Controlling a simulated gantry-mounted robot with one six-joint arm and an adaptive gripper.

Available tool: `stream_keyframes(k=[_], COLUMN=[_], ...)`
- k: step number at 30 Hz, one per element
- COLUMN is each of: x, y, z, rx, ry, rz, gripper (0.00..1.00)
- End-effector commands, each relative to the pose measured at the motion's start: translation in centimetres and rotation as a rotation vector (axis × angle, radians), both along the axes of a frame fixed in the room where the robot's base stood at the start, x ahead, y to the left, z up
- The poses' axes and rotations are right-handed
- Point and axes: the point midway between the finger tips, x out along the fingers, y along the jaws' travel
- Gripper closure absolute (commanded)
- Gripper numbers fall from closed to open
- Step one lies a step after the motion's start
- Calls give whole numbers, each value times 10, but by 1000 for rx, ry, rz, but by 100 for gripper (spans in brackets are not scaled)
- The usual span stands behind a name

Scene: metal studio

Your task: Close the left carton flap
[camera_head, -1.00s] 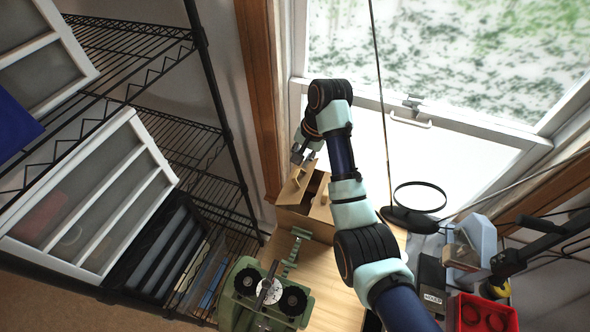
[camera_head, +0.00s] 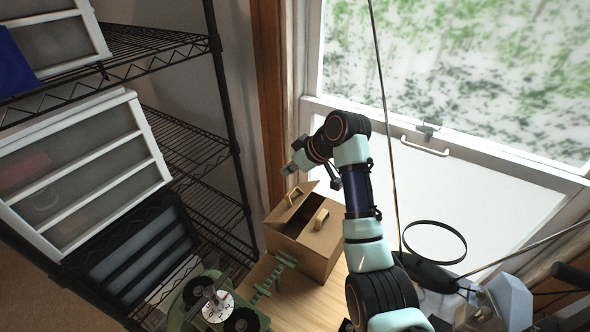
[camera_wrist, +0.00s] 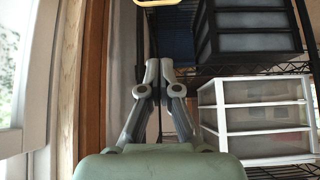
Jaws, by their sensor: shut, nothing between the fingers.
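A brown cardboard carton (camera_head: 322,258) stands on the wooden table in the head view. Its left flap (camera_head: 279,212), with a looped handle, is raised at a tilt. The right flap (camera_head: 318,236), with a light handle bar, lies lower, and a dark opening shows between the flaps. My gripper (camera_head: 288,170) is just above and beyond the left flap's upper edge, seemingly apart from it. In the wrist view my gripper (camera_wrist: 159,68) has its fingertips together with nothing between them. The carton's body is not visible there.
A black wire shelf (camera_head: 232,140) with white drawer units (camera_head: 85,170) stands on the left. A green reel device (camera_head: 215,305) is in front of the carton. The window (camera_head: 450,80) is behind. A black ring on a stand (camera_head: 435,242) is at right.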

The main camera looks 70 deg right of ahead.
Motion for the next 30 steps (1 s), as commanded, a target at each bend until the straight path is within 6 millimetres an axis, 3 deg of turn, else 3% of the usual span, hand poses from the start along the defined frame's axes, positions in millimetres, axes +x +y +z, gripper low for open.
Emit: stream_keyframes(k=[8, 9, 15, 30], x=[36, 24, 2, -3], y=[-6, -5, 0, 1], z=[-47, -47, -55, -58], rx=[3, 1, 0, 0], ry=[3, 2, 0, -5], rz=[-2, -4, -2, -2], gripper=[100, 100, 100, 100])
